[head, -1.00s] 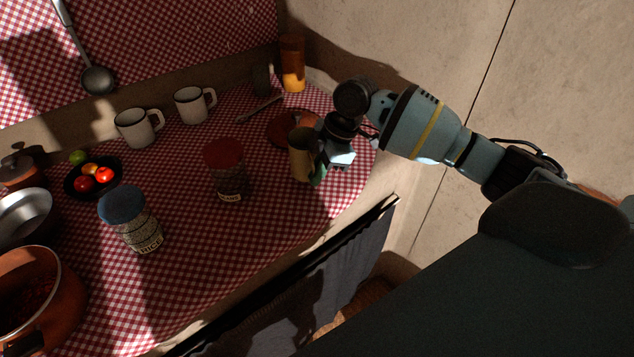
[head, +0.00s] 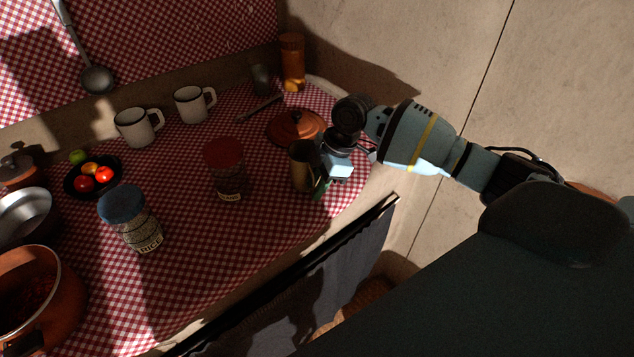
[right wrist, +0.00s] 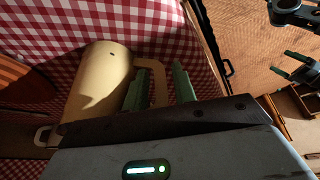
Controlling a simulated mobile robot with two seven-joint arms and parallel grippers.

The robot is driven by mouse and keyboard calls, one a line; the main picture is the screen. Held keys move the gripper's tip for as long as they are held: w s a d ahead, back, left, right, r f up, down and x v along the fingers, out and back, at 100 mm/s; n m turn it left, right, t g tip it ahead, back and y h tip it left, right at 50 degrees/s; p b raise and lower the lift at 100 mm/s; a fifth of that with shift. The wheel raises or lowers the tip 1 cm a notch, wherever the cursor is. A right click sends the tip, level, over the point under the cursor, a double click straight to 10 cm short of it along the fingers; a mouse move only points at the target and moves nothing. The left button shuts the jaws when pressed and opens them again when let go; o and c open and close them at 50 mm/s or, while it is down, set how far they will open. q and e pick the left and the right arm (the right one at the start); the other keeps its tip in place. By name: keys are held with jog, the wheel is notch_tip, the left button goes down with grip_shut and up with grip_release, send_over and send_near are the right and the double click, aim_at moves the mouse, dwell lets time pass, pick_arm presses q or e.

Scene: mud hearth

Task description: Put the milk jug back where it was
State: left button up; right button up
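The milk jug (head: 303,170) is a brass-coloured metal jug near the right end of the checked cloth, in front of the copper lid. In the right wrist view its pale golden body (right wrist: 98,82) is on the left and its handle (right wrist: 159,82) points right. My right gripper (head: 326,181) is at the jug's right side; its green fingers (right wrist: 160,88) stand on either side of the handle, close against it. Whether the jug's base touches the cloth is hidden. My left gripper (right wrist: 289,66) shows at the right wrist view's right edge, its fingers apart and empty.
The copper lid (head: 296,124) lies just behind the jug. A red-lidded jar (head: 226,170) stands to its left. A wooden spoon (head: 260,108), a glass (head: 261,80) and an amber jar (head: 292,62) are farther back. The counter's front edge (head: 330,228) is close.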

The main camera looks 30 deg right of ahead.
jog(key=v, duration=1.2)
jog(key=shift+r+p, duration=0.15)
jog(key=shift+p, duration=0.15)
dwell(1.4)
